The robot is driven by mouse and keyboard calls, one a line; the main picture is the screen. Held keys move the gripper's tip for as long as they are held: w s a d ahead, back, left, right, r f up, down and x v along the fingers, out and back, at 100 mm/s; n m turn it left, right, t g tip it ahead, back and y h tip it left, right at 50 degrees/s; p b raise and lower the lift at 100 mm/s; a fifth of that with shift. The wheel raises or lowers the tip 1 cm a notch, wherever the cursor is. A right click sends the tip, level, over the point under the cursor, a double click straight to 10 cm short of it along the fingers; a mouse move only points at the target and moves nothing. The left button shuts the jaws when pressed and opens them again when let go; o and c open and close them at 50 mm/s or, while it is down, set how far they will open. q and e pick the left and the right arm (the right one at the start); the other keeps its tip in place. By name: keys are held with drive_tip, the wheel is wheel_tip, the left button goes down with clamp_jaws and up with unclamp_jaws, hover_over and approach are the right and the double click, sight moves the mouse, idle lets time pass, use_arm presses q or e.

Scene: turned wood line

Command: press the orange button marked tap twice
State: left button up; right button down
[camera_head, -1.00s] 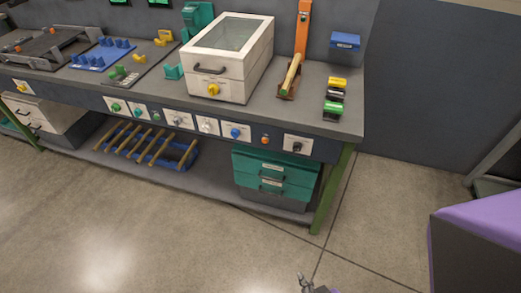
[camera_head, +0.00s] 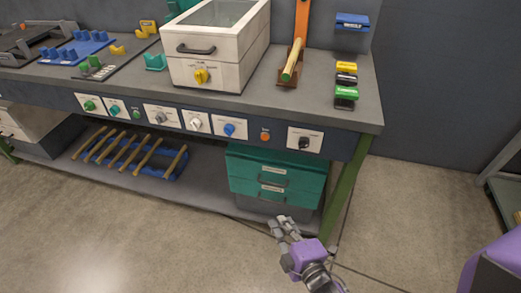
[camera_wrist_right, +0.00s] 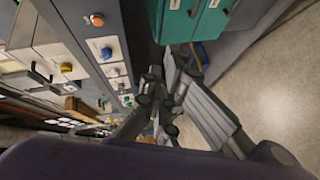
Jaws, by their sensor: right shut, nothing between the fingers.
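The small round orange button (camera_head: 265,135) sits on the dark front panel of the workbench, between a blue knob and a black rotary switch. Its label is too small to read. It also shows in the right wrist view at upper left, as an orange button (camera_wrist_right: 97,19). My right gripper (camera_head: 281,224) is shut and empty, with its purple wrist behind it. In the head picture it is below the button, in front of the green drawers and apart from them. In the wrist view its fingers (camera_wrist_right: 165,78) point away from the camera. My left gripper is not in view.
The panel also carries a blue knob (camera_head: 229,129), a black rotary switch (camera_head: 304,142) and several other controls. Green drawers (camera_head: 270,170) stand below the bench. A white box (camera_head: 205,72) stands on top. The floor (camera_head: 405,215) at right is largely clear.

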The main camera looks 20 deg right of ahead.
sight(265, 137)
drive_tip(key=w+a+r+n+t+y+b, duration=0.2)
drive_tip(key=w+a+r+n+b, duration=0.15)
drive_tip(key=w+n, duration=0.35)
drive_tip(key=w+a+r+n+t+y+b, duration=0.1)
drive_tip(key=w+a+r+n+t+b, duration=0.2)
drive_tip(key=w, duration=0.6)
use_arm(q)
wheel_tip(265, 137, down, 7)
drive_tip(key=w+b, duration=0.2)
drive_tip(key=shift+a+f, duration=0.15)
use_arm(e)
drive_tip(key=w+d+n, duration=0.1)
drive_tip(key=w+d, duration=0.5)
drive_tip(key=shift+w+d+r, duration=0.25)
drive_tip(key=shift+w+r, duration=0.1)
drive_tip(key=shift+r, duration=0.1)
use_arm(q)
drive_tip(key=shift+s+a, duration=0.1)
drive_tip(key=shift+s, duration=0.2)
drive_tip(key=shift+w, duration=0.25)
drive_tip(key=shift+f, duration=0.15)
use_arm(e)
drive_tip(key=shift+w+d, duration=0.2)
drive_tip(key=shift+w, duration=0.15)
